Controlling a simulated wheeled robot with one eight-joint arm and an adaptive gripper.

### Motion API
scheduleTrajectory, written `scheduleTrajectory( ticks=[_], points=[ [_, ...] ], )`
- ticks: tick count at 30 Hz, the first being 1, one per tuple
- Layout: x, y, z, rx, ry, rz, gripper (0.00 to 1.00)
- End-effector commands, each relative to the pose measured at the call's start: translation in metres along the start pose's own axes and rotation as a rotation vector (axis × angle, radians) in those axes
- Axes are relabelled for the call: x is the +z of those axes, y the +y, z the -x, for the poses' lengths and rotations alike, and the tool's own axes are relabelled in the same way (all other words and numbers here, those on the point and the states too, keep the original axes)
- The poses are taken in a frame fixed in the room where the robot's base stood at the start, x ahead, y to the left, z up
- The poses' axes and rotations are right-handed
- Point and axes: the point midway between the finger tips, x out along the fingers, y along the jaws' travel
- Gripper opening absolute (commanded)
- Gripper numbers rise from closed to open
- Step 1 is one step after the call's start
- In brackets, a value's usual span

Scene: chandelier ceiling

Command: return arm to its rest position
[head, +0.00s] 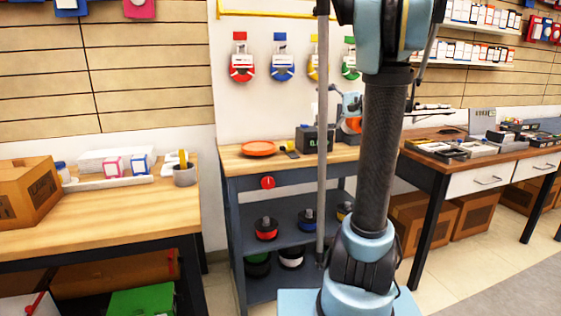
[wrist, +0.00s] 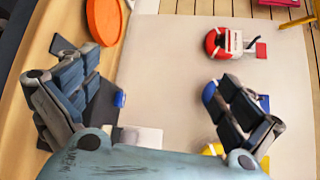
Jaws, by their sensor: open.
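My gripper (wrist: 150,72) is open in the wrist view, its two dark fingers spread wide with nothing between them. It faces the pale wall panel above the workbench (head: 290,159). My arm (head: 383,150) rises upright in the middle of the head view and hides part of the bench behind it. In the head view I cannot make out the finger pads clearly.
An orange plate (head: 258,149) and a dark box (head: 315,138) lie on the bench. Red (head: 242,65), blue (head: 283,66) and yellow holders hang on the wall. A left table (head: 120,207) bears a cardboard box (head: 28,192). A desk (head: 520,155) stands right.

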Motion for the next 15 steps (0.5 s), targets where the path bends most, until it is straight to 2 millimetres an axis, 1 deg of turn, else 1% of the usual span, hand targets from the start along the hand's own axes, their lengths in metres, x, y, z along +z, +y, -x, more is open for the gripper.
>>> scheduleTrajectory(
  ticks=[1,4,7,11,15],
  points=[
    [0.018,0.017,-0.008,0.058,0.000,0.016,1.00],
    [0.044,0.050,-0.017,0.175,0.006,0.055,1.00],
    [0.070,0.086,-0.021,0.292,0.010,0.099,1.00],
    [0.100,0.133,-0.019,0.443,0.014,0.163,1.00],
    [0.128,0.183,-0.009,0.603,0.016,0.241,1.00]
  ],
)
